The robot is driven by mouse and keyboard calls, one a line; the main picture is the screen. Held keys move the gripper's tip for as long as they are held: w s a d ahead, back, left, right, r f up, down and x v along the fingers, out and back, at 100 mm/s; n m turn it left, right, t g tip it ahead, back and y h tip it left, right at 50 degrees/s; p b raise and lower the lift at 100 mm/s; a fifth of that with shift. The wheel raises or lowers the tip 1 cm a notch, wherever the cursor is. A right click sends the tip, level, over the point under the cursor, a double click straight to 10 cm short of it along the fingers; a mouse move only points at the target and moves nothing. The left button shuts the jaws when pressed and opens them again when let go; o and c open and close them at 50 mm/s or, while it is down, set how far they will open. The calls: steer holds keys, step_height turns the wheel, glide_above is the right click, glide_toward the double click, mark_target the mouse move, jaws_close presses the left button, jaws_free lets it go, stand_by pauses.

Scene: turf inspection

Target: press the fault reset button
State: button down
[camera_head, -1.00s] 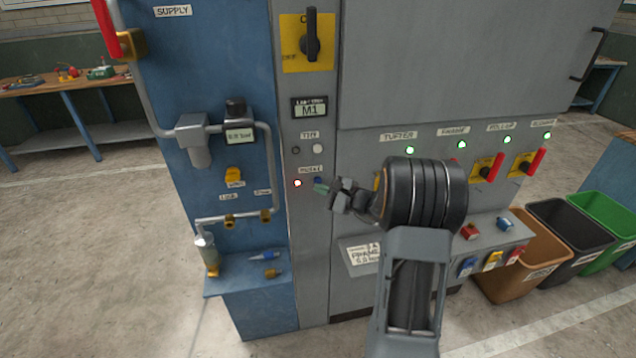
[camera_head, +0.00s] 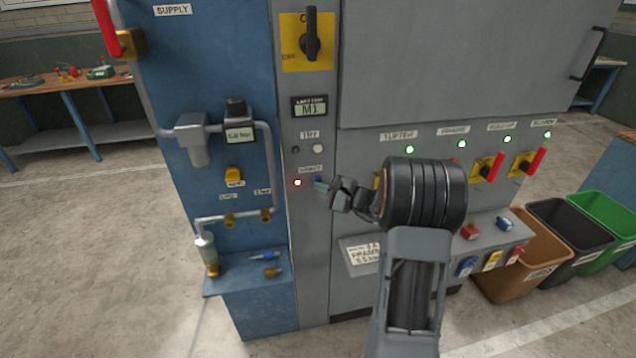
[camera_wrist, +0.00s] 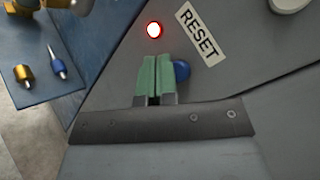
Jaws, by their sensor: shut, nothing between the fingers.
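The blue reset button (camera_wrist: 182,71) sits on the grey panel below the RESET label (camera_wrist: 200,34) in the wrist view. A lit red lamp (camera_wrist: 154,30) is beside the label; the lamp also shows in the head view (camera_head: 297,183). My gripper (camera_wrist: 157,62) is shut and empty, its green fingertips side by side. They overlap the left edge of the button in the wrist view; I cannot tell whether they touch it. In the head view my gripper (camera_head: 320,185) is at the panel, right of the lamp, and hides most of the button.
A white button (camera_head: 317,148) and a dark lamp (camera_head: 296,150) are above. A blue shelf (camera_head: 240,285) with small fittings juts out at the lower left. Red-handled switches (camera_head: 487,168) are at the right.

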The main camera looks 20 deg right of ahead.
steer(key=shift+w+d+b, duration=0.15)
steer(key=shift+w+b, duration=0.2)
steer(key=shift+w, duration=0.4)
stand_by(0.7)
steer(key=shift+s, duration=0.15)
steer(key=shift+s+b, duration=0.35)
steer(key=shift+s, duration=0.4)
steer(key=shift+s+a+b, duration=0.2)
steer(key=shift+s, duration=0.6)
steer(key=shift+s+a+b, duration=0.15)
steer(key=shift+s+a, duration=0.1)
steer(key=shift+s, duration=0.6)
steer(key=shift+s+a+b, duration=0.2)
steer(key=shift+s, duration=0.6)
